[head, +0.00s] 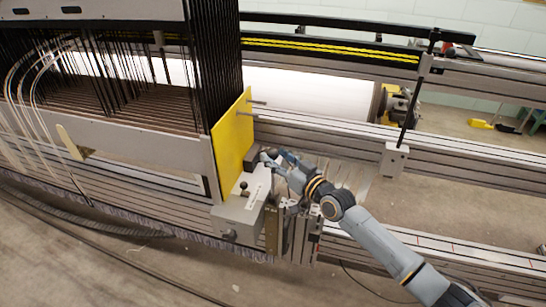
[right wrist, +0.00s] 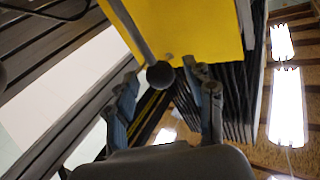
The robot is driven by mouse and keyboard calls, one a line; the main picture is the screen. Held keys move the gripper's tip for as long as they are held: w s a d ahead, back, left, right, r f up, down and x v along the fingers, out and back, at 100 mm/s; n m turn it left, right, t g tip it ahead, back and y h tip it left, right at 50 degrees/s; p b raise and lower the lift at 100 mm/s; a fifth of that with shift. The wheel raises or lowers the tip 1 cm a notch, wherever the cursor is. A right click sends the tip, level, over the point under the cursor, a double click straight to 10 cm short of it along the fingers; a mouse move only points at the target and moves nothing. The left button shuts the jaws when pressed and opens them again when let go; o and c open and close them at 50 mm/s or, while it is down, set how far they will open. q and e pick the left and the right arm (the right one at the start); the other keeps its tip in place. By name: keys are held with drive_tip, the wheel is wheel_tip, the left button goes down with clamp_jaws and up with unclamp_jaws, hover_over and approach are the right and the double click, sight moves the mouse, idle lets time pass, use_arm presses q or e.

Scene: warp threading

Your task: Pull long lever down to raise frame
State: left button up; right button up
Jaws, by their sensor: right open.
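The long lever (right wrist: 134,30) shows in the right wrist view as a grey rod ending in a black ball knob (right wrist: 159,74), in front of the yellow panel (right wrist: 195,25). My right gripper (right wrist: 164,80) is open, with one finger on each side of the knob; I cannot tell whether either touches it. In the head view my right gripper (head: 272,158) is beside the yellow panel (head: 233,140), and the lever is hard to make out there. The frame (head: 110,140) with dark vertical wires stands at the left. My left gripper is not in view.
A grey box (head: 240,212) with a small dark knob (head: 244,186) sits just below the yellow panel. Long metal rails (head: 330,135) and a white roll (head: 300,92) run to the right. An upright black rod on a grey block (head: 394,158) stands right of my gripper.

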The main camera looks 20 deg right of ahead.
drive_tip(key=shift+x, duration=0.9)
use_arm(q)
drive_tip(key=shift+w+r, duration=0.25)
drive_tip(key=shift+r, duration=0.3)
use_arm(e)
clamp_jaws()
drive_tip(key=shift+s, duration=0.1)
